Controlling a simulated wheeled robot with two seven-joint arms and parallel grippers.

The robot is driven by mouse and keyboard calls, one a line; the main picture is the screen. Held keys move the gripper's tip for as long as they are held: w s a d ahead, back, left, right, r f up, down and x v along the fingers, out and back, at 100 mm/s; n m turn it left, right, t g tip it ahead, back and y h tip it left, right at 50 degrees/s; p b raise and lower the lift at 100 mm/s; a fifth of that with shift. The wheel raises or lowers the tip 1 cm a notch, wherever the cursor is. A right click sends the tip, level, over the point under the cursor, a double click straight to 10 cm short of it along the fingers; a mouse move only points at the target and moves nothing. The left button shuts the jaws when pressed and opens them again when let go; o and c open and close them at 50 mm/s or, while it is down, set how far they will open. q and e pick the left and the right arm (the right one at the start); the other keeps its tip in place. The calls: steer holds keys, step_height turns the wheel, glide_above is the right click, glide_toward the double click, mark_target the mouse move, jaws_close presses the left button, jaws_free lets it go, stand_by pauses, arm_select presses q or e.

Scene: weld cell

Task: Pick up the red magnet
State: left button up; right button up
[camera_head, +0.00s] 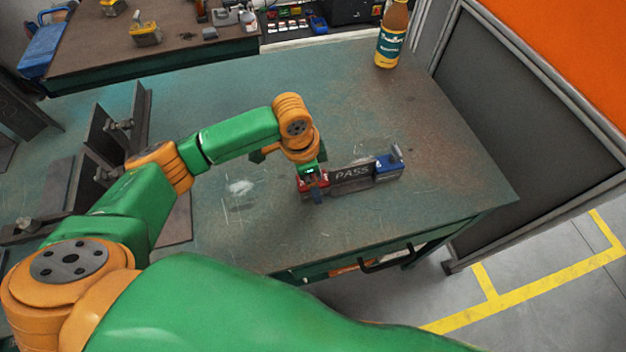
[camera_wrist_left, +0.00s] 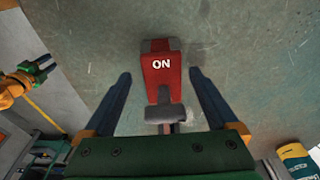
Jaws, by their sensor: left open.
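The red magnet (camera_head: 309,184) stands on the green table at the left end of a dark plate marked PASS (camera_head: 350,174). In the left wrist view the red magnet (camera_wrist_left: 161,72), marked ON, lies between my left gripper's fingers, with a grey lever at its lower end. My left gripper (camera_head: 314,184) is right over the magnet and partly hides it in the head view. In the wrist view this gripper (camera_wrist_left: 160,74) is open, with a gap on each side of the magnet. My right gripper (camera_wrist_left: 42,72) shows small at the wrist view's left edge; its jaw opening is unclear.
A blue magnet (camera_head: 387,166) stands at the plate's right end. A bottle (camera_head: 391,38) stands at the table's far edge. Dark steel fixtures (camera_head: 110,135) are on the left. The green table (camera_head: 440,150) is clear right of the plate. A grey screen (camera_head: 520,90) stands beyond its right edge.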

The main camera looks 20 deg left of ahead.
arm_select(q)
steer(key=shift+w+f, duration=0.25)
steer(key=shift+f, duration=0.75)
steer(key=shift+r, duration=0.1)
steer(key=c, duration=1.5)
jaws_close()
